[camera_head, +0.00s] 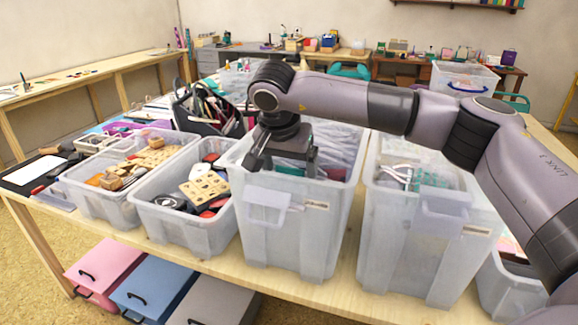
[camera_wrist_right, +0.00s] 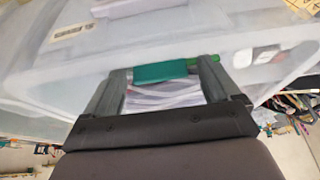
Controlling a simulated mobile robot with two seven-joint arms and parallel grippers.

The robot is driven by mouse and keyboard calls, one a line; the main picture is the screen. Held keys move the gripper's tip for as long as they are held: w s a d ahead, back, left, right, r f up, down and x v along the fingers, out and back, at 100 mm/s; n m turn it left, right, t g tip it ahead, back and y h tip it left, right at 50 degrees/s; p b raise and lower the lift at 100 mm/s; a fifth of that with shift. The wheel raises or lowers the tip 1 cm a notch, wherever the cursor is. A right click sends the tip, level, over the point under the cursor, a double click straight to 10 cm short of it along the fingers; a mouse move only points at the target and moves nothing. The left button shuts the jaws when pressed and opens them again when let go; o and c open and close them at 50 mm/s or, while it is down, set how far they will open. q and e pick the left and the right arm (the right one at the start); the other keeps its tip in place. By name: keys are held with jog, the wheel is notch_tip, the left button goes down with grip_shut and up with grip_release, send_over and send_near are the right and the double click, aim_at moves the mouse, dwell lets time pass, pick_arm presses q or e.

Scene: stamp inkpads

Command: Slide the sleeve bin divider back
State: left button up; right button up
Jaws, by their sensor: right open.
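The sleeve bin (camera_head: 298,240) is a tall translucent box at the centre of the table in the head view, with clear sleeves packed behind my gripper. My right gripper (camera_head: 286,164) points down at the bin's opening near its front. Its fingers are open and apart. In the wrist view, a teal piece (camera_wrist_right: 160,73), which looks like the divider, lies between the fingers of my right gripper (camera_wrist_right: 162,68), with pale sleeve edges beside it. I cannot tell whether the fingers touch it. In the head view my gripper hides most of the divider. My left gripper is out of view.
A similar tall bin (camera_head: 405,255) stands close on the right. Two lower bins, one with wooden stamps (camera_head: 105,200) and one with mixed stamps (camera_head: 190,232), stand on the left. A black tool caddy (camera_head: 212,112) is behind. Little table is free around the sleeve bin.

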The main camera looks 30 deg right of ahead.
jog(key=v, duration=0.7)
dwell(0.3)
jog(key=shift+s, duration=0.1)
dwell(0.3)
